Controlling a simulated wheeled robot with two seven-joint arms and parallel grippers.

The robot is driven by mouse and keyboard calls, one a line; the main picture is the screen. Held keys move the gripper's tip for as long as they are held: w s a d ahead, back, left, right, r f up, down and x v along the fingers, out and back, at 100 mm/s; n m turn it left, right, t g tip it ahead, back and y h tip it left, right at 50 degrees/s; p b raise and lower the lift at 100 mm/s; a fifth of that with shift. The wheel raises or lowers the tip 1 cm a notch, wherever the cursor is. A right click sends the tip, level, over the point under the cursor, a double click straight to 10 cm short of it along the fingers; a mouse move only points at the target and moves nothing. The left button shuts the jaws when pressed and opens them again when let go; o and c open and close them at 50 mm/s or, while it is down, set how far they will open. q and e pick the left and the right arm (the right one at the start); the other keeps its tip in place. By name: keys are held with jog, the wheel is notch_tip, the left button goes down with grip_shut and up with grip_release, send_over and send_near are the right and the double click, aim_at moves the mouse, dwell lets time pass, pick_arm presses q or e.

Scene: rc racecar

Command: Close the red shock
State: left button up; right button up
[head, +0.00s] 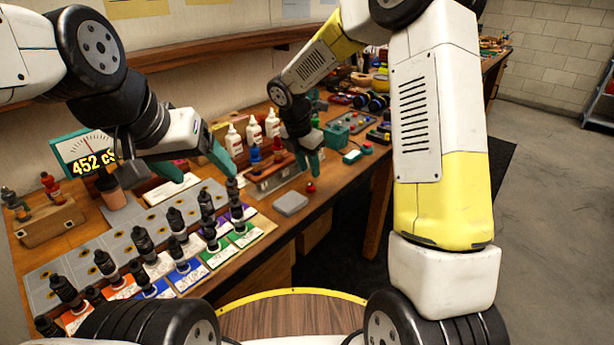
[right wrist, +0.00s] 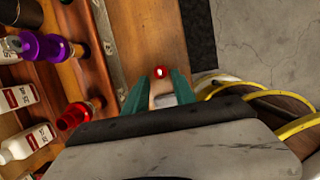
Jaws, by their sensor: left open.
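The red shock (head: 278,150) stands in a metal-edged wooden holder (head: 275,176) on the bench, beside a blue one. In the right wrist view the red shock (right wrist: 76,114) is at the left, below a purple shock. My right gripper (head: 311,168) points down to the right of the holder. A small red cap-like piece (head: 310,187) is just below its fingertips. In the right wrist view this red piece (right wrist: 160,73) shows between the slightly parted fingertips (right wrist: 161,82), with no clear grip on it. My left gripper (head: 196,164) is open and empty above the black shocks.
Several black shocks (head: 145,241) stand on coloured cards along the near bench. White bottles (head: 253,130) stand behind the holder. A gauge (head: 85,155) is at the left. A grey plate (head: 290,203) lies near the bench's front edge.

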aim_at(311, 183)
jog(key=shift+a+x, duration=0.15)
jog(key=shift+x, duration=1.15)
jog(key=shift+a+x, duration=0.15)
jog(key=shift+x, duration=1.1)
jog(key=shift+s+f, duration=0.1)
jog(key=shift+s, duration=0.05)
jog(key=shift+c, duration=0.4)
grip_shut()
